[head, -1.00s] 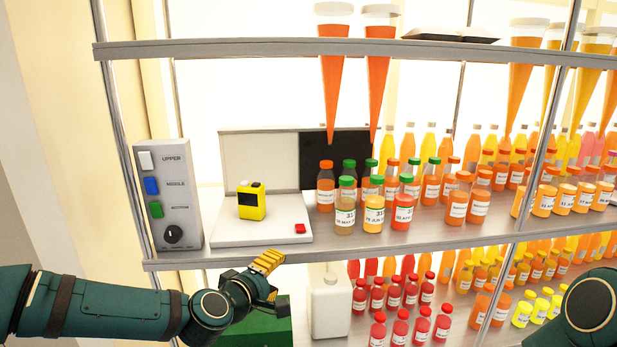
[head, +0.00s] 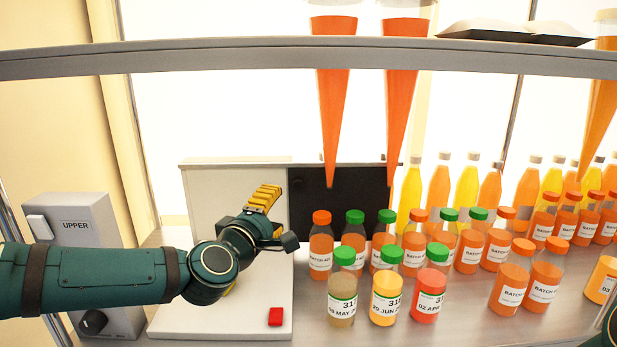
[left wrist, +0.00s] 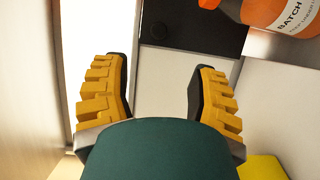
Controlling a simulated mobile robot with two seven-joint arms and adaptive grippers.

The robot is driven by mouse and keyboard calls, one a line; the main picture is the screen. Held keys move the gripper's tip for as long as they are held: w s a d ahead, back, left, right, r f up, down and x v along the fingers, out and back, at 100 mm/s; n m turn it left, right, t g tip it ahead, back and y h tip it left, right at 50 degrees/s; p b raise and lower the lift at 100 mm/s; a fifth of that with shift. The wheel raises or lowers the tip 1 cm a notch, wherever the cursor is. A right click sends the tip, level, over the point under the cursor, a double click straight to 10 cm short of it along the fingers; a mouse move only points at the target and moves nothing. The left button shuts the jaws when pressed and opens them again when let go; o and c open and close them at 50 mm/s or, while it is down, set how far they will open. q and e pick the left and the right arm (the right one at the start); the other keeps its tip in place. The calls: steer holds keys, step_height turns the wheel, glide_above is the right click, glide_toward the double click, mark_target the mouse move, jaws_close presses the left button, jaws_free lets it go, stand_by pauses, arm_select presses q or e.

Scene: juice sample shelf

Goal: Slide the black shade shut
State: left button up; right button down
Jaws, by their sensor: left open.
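The black shade (head: 330,205) is a dark panel at the back of the shelf, right of a white panel (head: 225,195). Bottles and a funnel tip partly cover it in the head view. In the left wrist view the black shade (left wrist: 205,22) is at the top, with a small round knob (left wrist: 158,31) near its left edge. My left gripper (head: 272,220) is open and empty, in front of the white panel and left of the shade. In the left wrist view its yellow-padded fingers (left wrist: 157,88) are spread, with the shade beyond them. My right gripper is out of view.
Several capped bottles (head: 388,297) stand close right of my left gripper. Two orange funnels (head: 333,110) hang above the shade. A white base with a red button (head: 275,317) lies below the gripper. A grey switch box (head: 85,225) is at left.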

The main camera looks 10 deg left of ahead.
arm_select(q)
steer(key=b, duration=0.1)
glide_toward(297, 186)
steer(key=shift+w, duration=1.1)
steer(key=w, duration=0.2)
steer(key=w+d, duration=0.1)
steer(key=w, duration=0.2)
steer(key=w+p, duration=0.1)
steer(key=w, duration=0.2)
steer(key=shift+w+d+r, duration=0.1)
steer(key=shift+w+d, duration=0.05)
steer(key=shift+w, duration=0.1)
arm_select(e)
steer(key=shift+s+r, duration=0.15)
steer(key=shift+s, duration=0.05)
